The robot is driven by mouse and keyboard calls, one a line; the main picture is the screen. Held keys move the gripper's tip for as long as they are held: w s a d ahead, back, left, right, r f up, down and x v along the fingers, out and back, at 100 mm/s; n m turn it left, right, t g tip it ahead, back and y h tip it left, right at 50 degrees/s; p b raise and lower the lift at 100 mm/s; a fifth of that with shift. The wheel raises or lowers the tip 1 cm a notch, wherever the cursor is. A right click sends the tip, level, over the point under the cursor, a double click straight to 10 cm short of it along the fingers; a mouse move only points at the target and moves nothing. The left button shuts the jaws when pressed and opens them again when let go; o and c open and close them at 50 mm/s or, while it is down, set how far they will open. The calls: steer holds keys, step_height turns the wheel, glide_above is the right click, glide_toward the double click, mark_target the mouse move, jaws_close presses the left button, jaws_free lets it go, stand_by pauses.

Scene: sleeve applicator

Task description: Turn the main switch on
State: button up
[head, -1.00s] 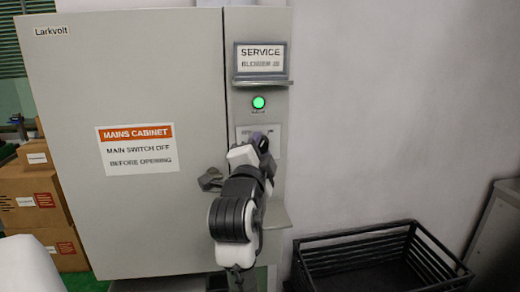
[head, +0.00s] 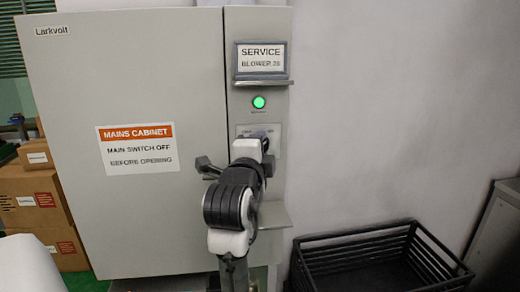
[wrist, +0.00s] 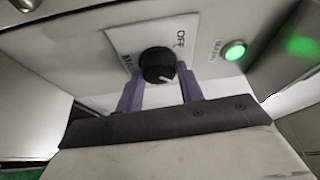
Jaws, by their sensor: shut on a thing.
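The main switch is a round black knob (wrist: 158,65) with a white pointer mark, on a pale plate (wrist: 122,40) on the panel. In the head view my gripper (head: 250,147) is at the plate (head: 274,140) below the green lamp and hides the knob.
A lit green lamp (head: 259,102) is above the switch, under a sign (head: 261,58) with a ledge. The mains cabinet (head: 150,220) door is to the left. Another ledge (head: 274,216) is below the switch. A black crate (head: 372,237) is at lower right, cardboard boxes (head: 30,200) at left.

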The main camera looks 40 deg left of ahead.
steer(key=o, duration=1)
steer(key=shift+s, duration=0.1)
steer(key=b+v, duration=0.4)
steer(key=v, duration=0.9)
steer(key=shift+s+d, duration=0.2)
steer(key=shift+s, duration=0.05)
